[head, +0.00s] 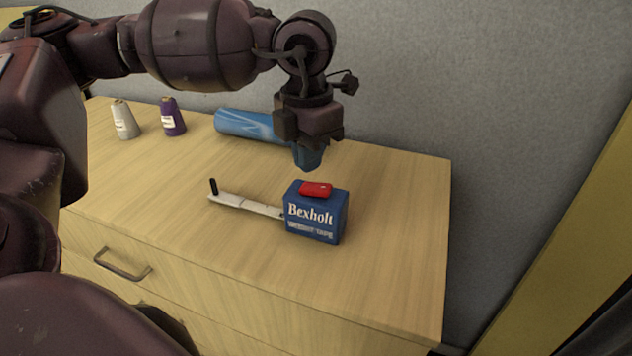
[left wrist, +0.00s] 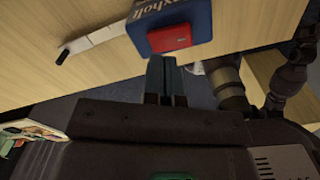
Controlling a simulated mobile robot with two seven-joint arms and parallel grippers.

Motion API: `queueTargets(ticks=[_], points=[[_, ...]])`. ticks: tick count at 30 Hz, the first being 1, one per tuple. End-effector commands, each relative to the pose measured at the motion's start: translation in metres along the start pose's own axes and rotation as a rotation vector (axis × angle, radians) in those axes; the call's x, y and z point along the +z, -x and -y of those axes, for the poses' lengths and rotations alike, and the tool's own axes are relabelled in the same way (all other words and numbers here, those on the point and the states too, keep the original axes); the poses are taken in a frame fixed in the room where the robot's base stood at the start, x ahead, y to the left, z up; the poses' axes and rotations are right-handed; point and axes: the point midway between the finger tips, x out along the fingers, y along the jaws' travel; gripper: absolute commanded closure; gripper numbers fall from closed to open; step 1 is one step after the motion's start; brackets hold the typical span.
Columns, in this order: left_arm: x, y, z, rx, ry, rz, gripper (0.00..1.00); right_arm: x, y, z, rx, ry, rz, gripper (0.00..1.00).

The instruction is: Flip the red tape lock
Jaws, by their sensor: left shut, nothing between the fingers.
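The blue tape box (head: 322,222), marked "Bexholt", stands upright on the wooden cabinet top. The red lock (head: 316,189) lies on the box's top face; it also shows in the left wrist view (left wrist: 170,38). A white tape strip (head: 245,205) with a black end tab (head: 213,186) stretches out to the left of the box. My left gripper (head: 307,164) points down, a little above and behind the box in the head view. Its fingers are shut and empty, apart from the red lock, and show together in the left wrist view (left wrist: 166,68). My right gripper is not in view.
A rolled blue cloth (head: 245,124) lies behind my left gripper. A white thread cone (head: 124,120) and a purple thread cone (head: 172,117) stand at the back left. A grey wall (head: 480,90) rises behind the cabinet. The top's front right is clear.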

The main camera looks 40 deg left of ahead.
Motion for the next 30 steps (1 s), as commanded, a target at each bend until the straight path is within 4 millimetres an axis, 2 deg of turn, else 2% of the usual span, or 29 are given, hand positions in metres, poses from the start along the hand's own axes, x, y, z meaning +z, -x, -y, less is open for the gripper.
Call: queueTargets(ticks=[6,14,30], points=[[0.000,0.017,0.000,0.000,0.000,0.001,1.00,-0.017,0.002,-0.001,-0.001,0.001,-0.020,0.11],[0.000,0.033,0.000,0.000,0.000,0.001,1.00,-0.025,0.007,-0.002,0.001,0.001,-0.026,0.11],[0.000,0.035,0.000,0.000,0.000,0.000,1.00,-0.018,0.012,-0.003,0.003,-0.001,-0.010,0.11]])
